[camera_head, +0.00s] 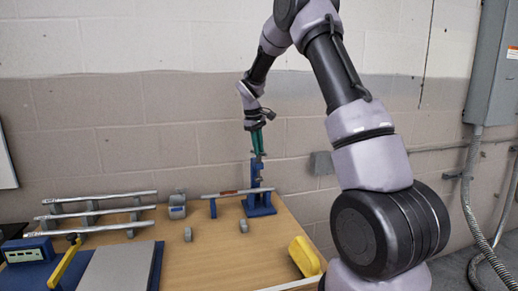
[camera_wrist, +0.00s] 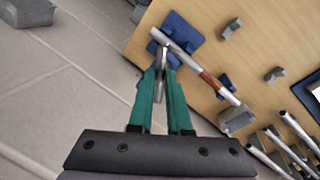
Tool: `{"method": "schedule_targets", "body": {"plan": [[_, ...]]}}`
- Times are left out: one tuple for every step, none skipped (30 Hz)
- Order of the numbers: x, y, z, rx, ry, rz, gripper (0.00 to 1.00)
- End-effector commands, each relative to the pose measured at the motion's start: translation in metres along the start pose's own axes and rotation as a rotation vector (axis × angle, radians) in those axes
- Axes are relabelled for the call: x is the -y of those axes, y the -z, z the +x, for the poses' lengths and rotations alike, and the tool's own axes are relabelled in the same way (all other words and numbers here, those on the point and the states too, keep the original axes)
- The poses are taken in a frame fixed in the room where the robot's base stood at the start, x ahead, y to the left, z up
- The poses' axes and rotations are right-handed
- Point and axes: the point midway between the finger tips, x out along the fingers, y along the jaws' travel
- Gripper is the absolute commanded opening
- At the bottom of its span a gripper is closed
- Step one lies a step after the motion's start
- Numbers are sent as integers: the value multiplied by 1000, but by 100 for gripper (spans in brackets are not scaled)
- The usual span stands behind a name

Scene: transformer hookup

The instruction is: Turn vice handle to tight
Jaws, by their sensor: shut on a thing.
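The blue vice (camera_head: 260,208) stands upright at the back edge of the wooden table. It also shows in the wrist view (camera_wrist: 186,32), near the top. A silver rod with a reddish-brown band (camera_head: 225,194) lies level with one end at the vice; the rod crosses the wrist view diagonally (camera_wrist: 188,57). My gripper (camera_head: 258,153), with green fingers, points down above the vice. Its fingertips (camera_wrist: 164,62) are close together on a small grey piece, the vice handle (camera_wrist: 163,57). The fingers partly hide the handle, so its exact angle is unclear.
Several silver rods (camera_head: 98,212) rest on a rack at the left. A grey block (camera_head: 177,206) and small grey supports stand on the table (camera_head: 225,265). A yellow object (camera_head: 304,256) is at the right edge. The wall is close behind.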

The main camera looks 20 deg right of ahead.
Motion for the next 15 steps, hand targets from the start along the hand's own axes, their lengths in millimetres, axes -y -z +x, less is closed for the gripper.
{"method": "schedule_targets", "body": {"plan": [[0,2,-1,7,-1,42,0],[0,2,-1,12,-2,70,0],[0,2,-1,20,-2,108,0],[1,2,-1,25,-2,135,0],[1,2,-1,30,-2,162,0],[1,2,-1,38,-2,201,0],[0,2,-1,44,-2,230,0],[1,3,-1,50,-2,256,0],[1,3,-1,57,-1,293,0],[1,3,-1,63,-1,321,0],[1,3,-1,67,-2,350,0],[1,4,-1,75,-1,388,0],[1,4,-1,81,-1,416,0],[1,4,-1,86,-1,443,0],[1,4,-1,93,-1,481,0]]}}
